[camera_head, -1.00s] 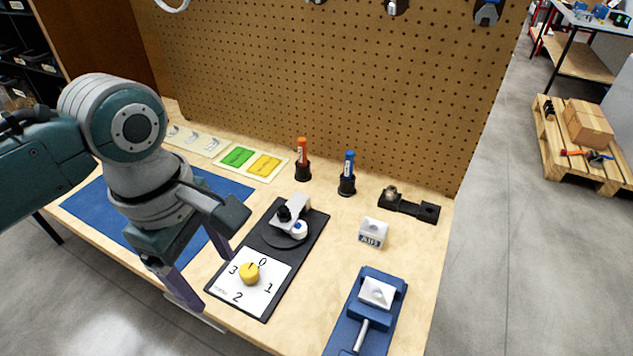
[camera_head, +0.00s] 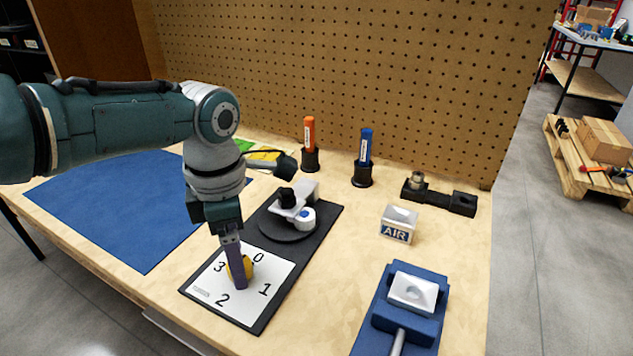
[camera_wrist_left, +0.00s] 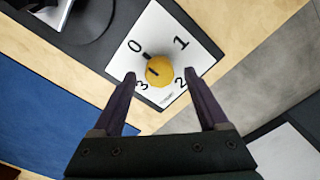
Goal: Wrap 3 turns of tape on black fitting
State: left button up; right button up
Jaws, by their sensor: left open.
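My left gripper (camera_head: 240,278) is open, pointing down over the yellow knob (camera_head: 249,267) on the white dial card (camera_head: 207,286), which is marked 0 to 3. In the left wrist view the knob (camera_wrist_left: 159,71) lies between the two spread fingertips (camera_wrist_left: 160,77), with a gap on both sides. A dark mark on the card is near the 0. Behind the card, on the same black base (camera_head: 325,215), a small black fitting (camera_head: 286,198) sits at the round turntable (camera_head: 282,232), beside a white roll with a blue centre (camera_head: 306,217). My right gripper is not in view.
An orange marker (camera_head: 309,135) and a blue marker (camera_head: 365,147) stand in black holders. A white AIR block (camera_head: 398,226), a black bracket (camera_head: 440,199) and a blue fixture (camera_head: 425,325) are to the right. A blue mat (camera_head: 120,205) lies left. A pegboard (camera_head: 350,70) rises behind.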

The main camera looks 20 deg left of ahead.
pick_arm(q)
jog(key=shift+f, duration=0.8)
grip_shut()
